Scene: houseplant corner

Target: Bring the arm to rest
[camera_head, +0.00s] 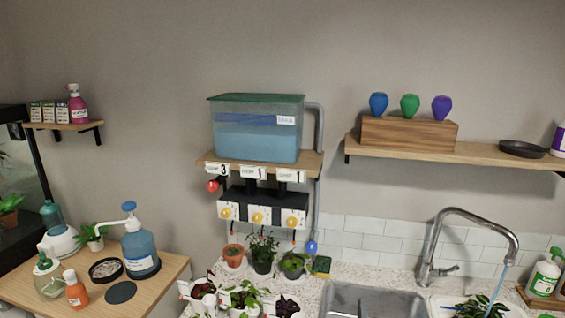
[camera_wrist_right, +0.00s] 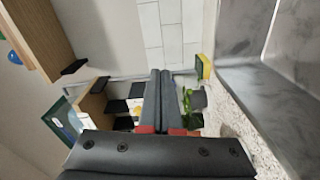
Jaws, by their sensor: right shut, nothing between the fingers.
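My right gripper (camera_wrist_right: 161,76) shows in the right wrist view. Its two dark grey fingers lie side by side, shut, with nothing between them. They have small red parts near their base. The fingers are apart from the things behind them and cover part of the potted plants and the dosing rack. I see neither arm nor gripper in the head view. My left gripper is in no view.
A worktop (camera_head: 340,271) holds potted plants, a sponge (camera_head: 321,265), a steel sink (camera_head: 375,301) and a tap (camera_head: 430,255) with water running. Above are a water tank (camera_head: 257,140) and a wall shelf (camera_head: 480,153). A wooden table (camera_head: 172,272) with bottles stands left.

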